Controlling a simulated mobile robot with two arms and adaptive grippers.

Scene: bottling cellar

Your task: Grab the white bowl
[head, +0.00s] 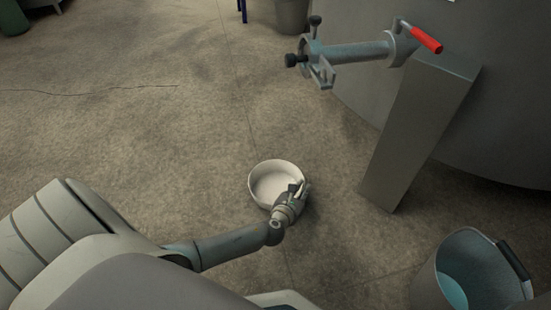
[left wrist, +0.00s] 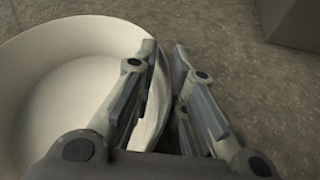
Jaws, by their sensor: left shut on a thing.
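The white bowl (head: 268,181) is round and shallow, upright and empty, at the middle of the head view. It also fills the left of the left wrist view (left wrist: 62,105). My left gripper (head: 297,192) is at the bowl's right near rim. In the left wrist view my left gripper (left wrist: 165,70) has one finger inside the bowl and one outside, shut on the rim wall. Part of the rim is hidden by the fingers. My right gripper is not in view.
A grey bucket (head: 430,285) with a dark handle grip stands at the lower right. A grey slanted post (head: 415,130) stands right of the bowl, below a metal valve pipe (head: 350,53) with a red handle (head: 427,40). The floor left of the bowl is clear.

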